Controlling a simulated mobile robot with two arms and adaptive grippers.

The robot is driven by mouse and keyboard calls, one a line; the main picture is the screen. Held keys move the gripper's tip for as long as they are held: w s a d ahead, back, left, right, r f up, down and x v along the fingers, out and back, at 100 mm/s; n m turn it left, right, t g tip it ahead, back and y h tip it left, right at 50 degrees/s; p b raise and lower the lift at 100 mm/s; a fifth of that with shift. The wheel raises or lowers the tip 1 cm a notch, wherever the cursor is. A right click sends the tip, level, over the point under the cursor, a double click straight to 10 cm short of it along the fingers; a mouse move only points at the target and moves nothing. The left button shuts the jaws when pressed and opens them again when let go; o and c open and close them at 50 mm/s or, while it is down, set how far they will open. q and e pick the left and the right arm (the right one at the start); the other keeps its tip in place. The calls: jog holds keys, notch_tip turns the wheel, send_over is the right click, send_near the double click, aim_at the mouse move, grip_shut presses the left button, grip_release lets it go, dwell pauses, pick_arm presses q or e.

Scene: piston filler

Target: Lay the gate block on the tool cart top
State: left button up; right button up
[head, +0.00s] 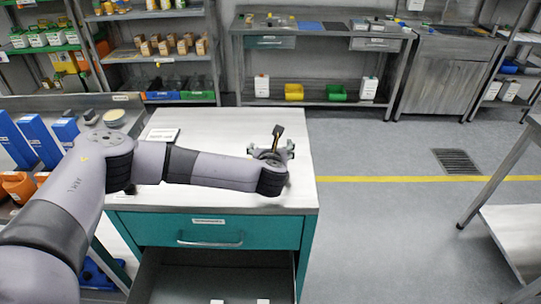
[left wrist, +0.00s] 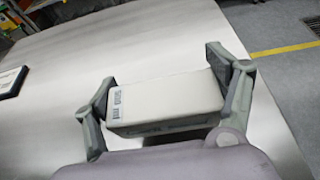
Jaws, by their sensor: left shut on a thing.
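The gate block (left wrist: 165,103) is a pale, off-white box with dark print at one end, seen in the left wrist view. My left gripper (left wrist: 160,85) is shut on it, one finger at each end. In the head view my left gripper (head: 272,152) is over the right part of the tool cart top (head: 225,125); I cannot make out the block there. The bare grey-white top (left wrist: 150,50) fills much of the wrist view beneath the block. I cannot tell whether the block touches it. My right gripper is in neither view.
A small dark-edged plate (head: 162,135) lies on the cart top at the left. The teal upper drawer (head: 209,232) is shut; a lower drawer (head: 215,275) stands open. Blue bins (head: 38,138) stand left. A workbench (head: 318,30) is behind, with open floor to the right.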

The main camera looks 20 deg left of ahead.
pick_arm(q)
jog(key=shift+f, duration=1.55)
jog(key=o, duration=1.2)
jog(key=shift+f, duration=0.1)
jog(key=shift+r, duration=0.2)
jog(key=v, duration=1.2)
